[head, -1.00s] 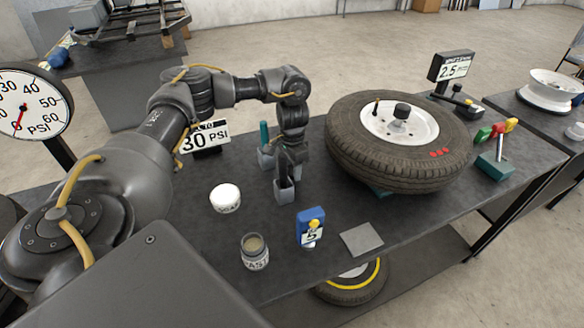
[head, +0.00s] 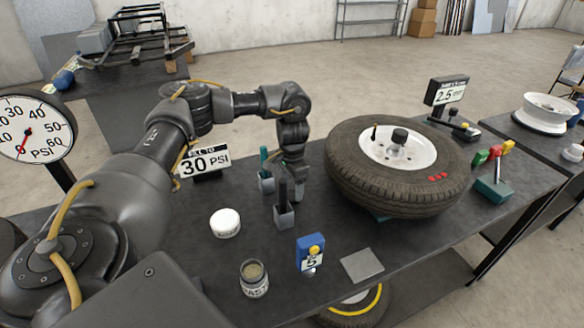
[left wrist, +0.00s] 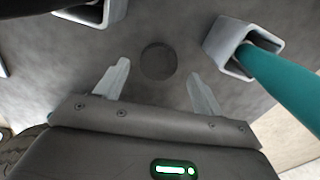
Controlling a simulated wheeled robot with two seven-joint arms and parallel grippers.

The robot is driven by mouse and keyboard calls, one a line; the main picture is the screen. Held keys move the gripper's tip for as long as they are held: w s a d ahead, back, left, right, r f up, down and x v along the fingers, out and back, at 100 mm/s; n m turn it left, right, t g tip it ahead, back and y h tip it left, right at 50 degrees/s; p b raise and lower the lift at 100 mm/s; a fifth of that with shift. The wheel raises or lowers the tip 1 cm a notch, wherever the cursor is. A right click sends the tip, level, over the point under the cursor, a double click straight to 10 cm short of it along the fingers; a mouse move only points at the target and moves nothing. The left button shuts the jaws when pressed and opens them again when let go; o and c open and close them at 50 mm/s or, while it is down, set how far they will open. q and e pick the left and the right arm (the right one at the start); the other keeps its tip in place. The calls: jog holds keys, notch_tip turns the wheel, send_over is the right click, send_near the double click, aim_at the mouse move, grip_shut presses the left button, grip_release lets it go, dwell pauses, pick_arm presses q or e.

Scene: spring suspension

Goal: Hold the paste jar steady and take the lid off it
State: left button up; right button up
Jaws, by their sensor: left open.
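The paste jar (head: 255,288), small with a pale label, stands upright near the bench's front edge in the head view. Its top shows a tan round surface, with no separate lid visible on it. A white round piece (head: 225,223), a lid or a low tub, lies on the bench behind the jar; I cannot tell which. My left gripper (head: 296,183) is open and points down behind the grey holder, away from the jar. In the left wrist view its two fingers (left wrist: 159,72) are apart with nothing between them. My right gripper is not in view.
Grey holders stand by the left gripper, one with a dark handle (head: 283,190), one with a teal tool (head: 264,160), which looms close in the wrist view (left wrist: 280,85). A tyre (head: 395,190) fills mid-bench.

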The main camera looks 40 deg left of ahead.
aim_at(292, 195)
pick_arm(q)
notch_tip(292, 195, up, 9)
jog(key=p, duration=0.1)
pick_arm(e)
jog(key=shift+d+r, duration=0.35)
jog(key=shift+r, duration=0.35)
